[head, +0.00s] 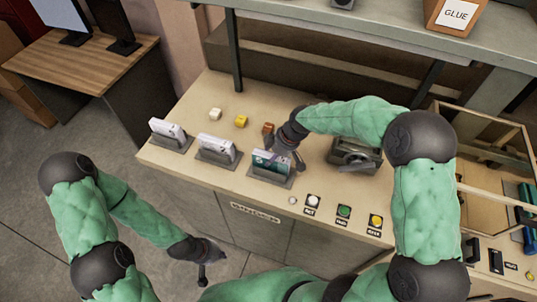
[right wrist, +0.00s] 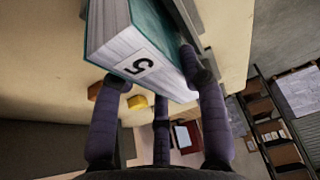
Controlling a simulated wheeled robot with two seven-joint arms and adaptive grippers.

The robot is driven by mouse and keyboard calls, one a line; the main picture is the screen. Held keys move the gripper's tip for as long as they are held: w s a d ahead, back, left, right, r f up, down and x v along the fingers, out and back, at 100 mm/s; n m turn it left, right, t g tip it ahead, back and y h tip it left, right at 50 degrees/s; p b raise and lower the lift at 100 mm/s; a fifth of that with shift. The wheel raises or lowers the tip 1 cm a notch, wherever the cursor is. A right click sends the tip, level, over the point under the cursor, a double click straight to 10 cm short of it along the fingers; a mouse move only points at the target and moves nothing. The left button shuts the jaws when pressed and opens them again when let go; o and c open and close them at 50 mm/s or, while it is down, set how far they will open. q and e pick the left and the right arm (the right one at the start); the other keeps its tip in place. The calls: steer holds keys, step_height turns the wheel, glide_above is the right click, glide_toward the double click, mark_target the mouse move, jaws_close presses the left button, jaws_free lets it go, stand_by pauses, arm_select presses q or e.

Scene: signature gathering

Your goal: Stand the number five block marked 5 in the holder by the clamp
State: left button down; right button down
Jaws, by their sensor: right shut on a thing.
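The number five block (right wrist: 140,45) has a teal cover and a white side marked 5. In the right wrist view it sits between the fingers of my right gripper (right wrist: 155,95), which is shut on it. In the head view the block (head: 266,160) is upright at the grey holder (head: 268,178) nearest the clamp (head: 355,154); I cannot tell whether its bottom rests fully in the holder. My right gripper (head: 290,155) comes in from the block's right side. My left gripper (head: 205,268) hangs in front of the bench, away from the blocks; its jaw state is unclear.
Two more holders with white-edged blocks (head: 167,130) (head: 216,147) stand to the left. White (head: 215,114), yellow (head: 241,121) and brown (head: 268,128) small cubes lie behind. White, green (head: 344,211) and yellow buttons line the front edge. A shelf (head: 400,35) overhangs the back.

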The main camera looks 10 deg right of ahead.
steer(key=shift+s+a+r, duration=0.1)
steer(key=shift+a, duration=0.05)
steer(key=shift+s+r, duration=0.15)
steer(key=shift+s, duration=0.05)
steer(key=shift+s+d, duration=0.1)
steer(key=shift+d, duration=0.1)
steer(key=shift+d+f, duration=0.15)
steer(key=shift+f, duration=0.05)
steer(key=c, duration=1.1)
jaws_free()
steer(key=shift+f, duration=0.1)
steer(key=o, duration=0.4)
arm_select(q)
steer(key=shift+s, duration=0.3)
arm_select(e)
steer(key=shift+a, duration=0.2)
steer(key=shift+d, duration=0.1)
steer(key=shift+r, duration=0.2)
